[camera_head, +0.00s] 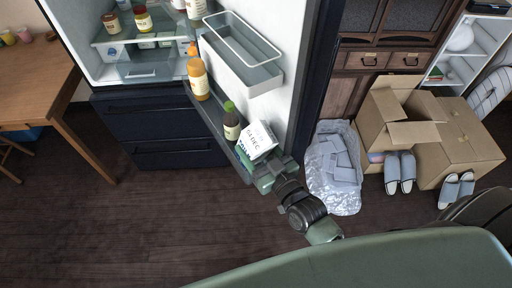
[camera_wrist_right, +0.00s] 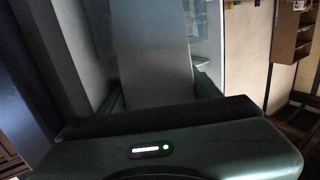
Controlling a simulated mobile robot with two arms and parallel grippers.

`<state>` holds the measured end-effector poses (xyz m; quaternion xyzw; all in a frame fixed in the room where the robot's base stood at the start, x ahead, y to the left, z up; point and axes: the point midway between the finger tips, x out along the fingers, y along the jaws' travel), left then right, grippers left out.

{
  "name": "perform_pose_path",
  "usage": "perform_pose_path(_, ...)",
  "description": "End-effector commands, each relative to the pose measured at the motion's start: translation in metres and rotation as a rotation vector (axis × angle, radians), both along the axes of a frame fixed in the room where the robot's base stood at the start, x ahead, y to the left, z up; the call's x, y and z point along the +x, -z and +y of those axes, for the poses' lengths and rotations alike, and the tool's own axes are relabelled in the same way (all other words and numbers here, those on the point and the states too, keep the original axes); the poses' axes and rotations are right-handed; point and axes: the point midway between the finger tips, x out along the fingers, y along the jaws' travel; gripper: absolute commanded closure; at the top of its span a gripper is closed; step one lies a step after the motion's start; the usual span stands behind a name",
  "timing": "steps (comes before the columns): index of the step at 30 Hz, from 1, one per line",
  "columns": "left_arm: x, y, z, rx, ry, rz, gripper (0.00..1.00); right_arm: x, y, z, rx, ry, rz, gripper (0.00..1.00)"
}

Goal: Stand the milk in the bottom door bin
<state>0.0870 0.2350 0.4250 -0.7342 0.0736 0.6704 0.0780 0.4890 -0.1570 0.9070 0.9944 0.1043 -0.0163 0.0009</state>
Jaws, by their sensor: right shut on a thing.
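The milk is a white carton with dark lettering (camera_head: 262,138), at the near end of the bottom door bin (camera_head: 213,115) of the open fridge. My right gripper (camera_head: 264,170) is shut on the carton from the near side. In the right wrist view, the carton's pale face (camera_wrist_right: 152,50) stands between my green fingers (camera_wrist_right: 158,92). The carton looks slightly tilted in the head view. Its base is hidden, so I cannot tell whether it rests on the bin floor. My left gripper is not in view.
A green-capped bottle (camera_head: 231,122) stands close beside the carton in the bin, and an orange bottle (camera_head: 198,75) stands farther back. An empty white upper bin (camera_head: 240,60) is above. Cardboard boxes (camera_head: 455,140) and slippers (camera_head: 400,170) are on the floor at right.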

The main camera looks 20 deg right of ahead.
Motion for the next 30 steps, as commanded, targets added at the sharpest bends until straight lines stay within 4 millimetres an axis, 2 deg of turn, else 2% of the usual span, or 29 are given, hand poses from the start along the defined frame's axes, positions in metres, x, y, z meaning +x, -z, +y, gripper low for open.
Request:
perform_pose_path(4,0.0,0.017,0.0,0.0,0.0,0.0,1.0,0.006,0.012,0.001,0.002,0.001,-0.012,1.0)
perform_pose_path(6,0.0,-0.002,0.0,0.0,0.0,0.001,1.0,0.008,-0.002,0.001,-0.002,0.003,0.014,1.0)
perform_pose_path(24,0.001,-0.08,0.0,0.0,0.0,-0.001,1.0,0.035,-0.007,0.007,-0.061,0.003,0.296,1.0)
perform_pose_path(28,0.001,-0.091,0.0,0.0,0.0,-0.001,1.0,0.04,-0.007,0.008,-0.072,0.002,0.346,1.0)
perform_pose_path(30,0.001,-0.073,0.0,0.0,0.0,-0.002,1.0,0.038,0.011,0.007,-0.074,0.001,0.346,1.0)
